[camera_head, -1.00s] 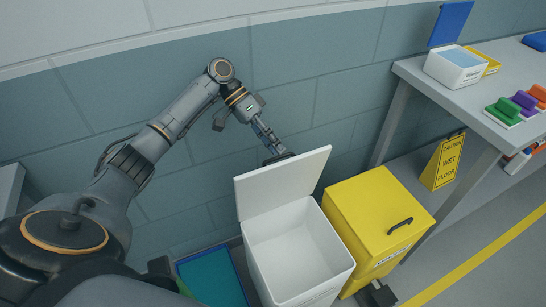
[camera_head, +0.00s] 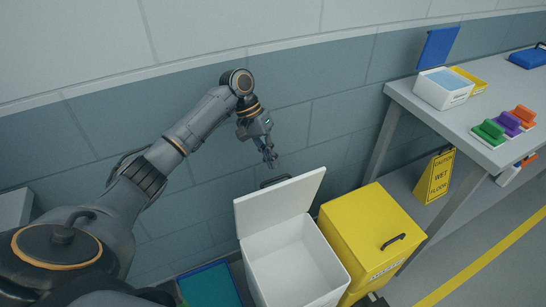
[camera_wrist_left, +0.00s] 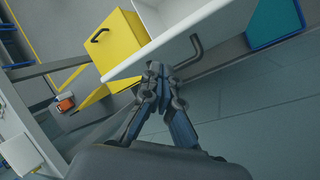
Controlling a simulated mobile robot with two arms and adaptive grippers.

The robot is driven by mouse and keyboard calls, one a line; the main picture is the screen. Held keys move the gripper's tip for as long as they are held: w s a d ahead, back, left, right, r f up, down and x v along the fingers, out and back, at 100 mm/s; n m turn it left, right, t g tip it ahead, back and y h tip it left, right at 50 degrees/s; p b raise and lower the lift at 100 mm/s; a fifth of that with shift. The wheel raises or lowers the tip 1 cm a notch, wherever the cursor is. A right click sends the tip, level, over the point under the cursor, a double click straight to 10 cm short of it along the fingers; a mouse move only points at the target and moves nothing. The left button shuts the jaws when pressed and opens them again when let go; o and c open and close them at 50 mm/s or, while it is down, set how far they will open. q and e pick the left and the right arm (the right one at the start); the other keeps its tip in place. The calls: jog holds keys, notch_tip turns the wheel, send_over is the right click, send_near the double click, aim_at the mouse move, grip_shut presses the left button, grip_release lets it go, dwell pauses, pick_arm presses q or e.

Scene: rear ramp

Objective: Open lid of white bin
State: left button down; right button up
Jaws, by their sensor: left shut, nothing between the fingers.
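The white bin (camera_head: 300,272) stands on the floor by the wall, and its inside shows. Its white lid (camera_head: 280,196) stands raised at the back, tilted up toward the wall. A dark handle (camera_head: 274,181) sticks out behind the lid's top edge. My left gripper (camera_head: 272,164) is shut and empty, just above and behind the lid, apart from it. In the left wrist view my left gripper (camera_wrist_left: 159,68) points toward the lid (camera_wrist_left: 180,35), with the handle (camera_wrist_left: 188,52) beside the fingertips. My right gripper is not in view.
A yellow bin (camera_head: 370,228) with a closed lid stands right of the white bin. A blue bin (camera_head: 210,285) is at its left. A grey table (camera_head: 440,115) with boxes and brushes is at the right, a yellow wet-floor sign (camera_head: 435,176) under it.

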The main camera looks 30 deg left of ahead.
pick_arm(q)
jog(key=w+a+r+n+t+y+p, duration=0.1)
jog(key=w+a+r+n+y+p, duration=0.15)
jog(key=r+n+y+p, duration=0.5)
notch_tip(320, 180, down, 13)
jog(key=d+n+p, duration=0.2)
jog(key=shift+s+f+n+h+p, duration=0.15)
jog(key=shift+s+n+h+p, duration=0.2)
jog(key=shift+h, duration=0.1)
jog(key=shift+w, duration=0.1)
